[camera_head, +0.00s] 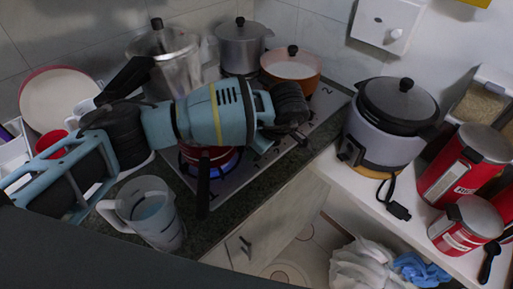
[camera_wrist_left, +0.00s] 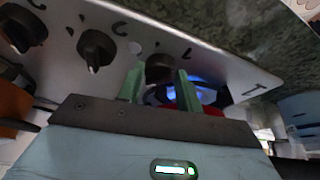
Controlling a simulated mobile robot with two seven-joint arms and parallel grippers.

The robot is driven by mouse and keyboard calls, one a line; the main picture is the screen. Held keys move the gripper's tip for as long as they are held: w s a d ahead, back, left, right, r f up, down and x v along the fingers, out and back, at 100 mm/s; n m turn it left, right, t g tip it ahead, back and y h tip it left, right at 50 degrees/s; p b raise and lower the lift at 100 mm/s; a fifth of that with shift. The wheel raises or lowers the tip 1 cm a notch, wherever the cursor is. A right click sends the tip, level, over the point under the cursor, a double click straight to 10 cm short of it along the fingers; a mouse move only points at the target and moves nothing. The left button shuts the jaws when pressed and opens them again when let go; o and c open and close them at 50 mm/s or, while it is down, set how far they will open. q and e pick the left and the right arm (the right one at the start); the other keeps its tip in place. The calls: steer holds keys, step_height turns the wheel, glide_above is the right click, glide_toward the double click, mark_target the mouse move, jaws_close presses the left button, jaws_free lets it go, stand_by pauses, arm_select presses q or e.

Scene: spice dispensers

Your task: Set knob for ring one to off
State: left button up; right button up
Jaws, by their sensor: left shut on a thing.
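In the left wrist view my left gripper (camera_wrist_left: 158,82) has its two green fingers on either side of a black round knob (camera_wrist_left: 160,66) on the grey stove panel (camera_wrist_left: 225,70). The fingers are shut on this knob. Two more black knobs, a middle one (camera_wrist_left: 97,48) and an outer one (camera_wrist_left: 20,28), sit further left on the panel. A blue glow (camera_wrist_left: 205,93) shows behind the right finger. In the head view my left arm reaches over the stove (camera_head: 235,185), and its wrist hides the knobs.
Steel pots (camera_head: 240,45) and an orange pot (camera_head: 290,65) stand at the back. A clear measuring jug (camera_head: 150,212) stands in front of my arm. A rice cooker (camera_head: 395,120) and red canisters (camera_head: 462,165) are on the right counter.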

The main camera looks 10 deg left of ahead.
arm_select(q)
steer(key=n, duration=0.1)
steer(key=n+g, duration=0.1)
steer(key=n, duration=0.1)
steer(key=shift+w+n+y, duration=0.2)
steer(key=shift+n+y, duration=0.1)
steer(key=shift+w+n+g, duration=0.1)
steer(key=shift+n+g, duration=0.7)
steer(key=shift+n, duration=0.9)
steer(key=o, duration=1)
steer(key=v, duration=0.7)
steer(key=shift+r+b, duration=0.4)
steer(key=shift+d, duration=0.15)
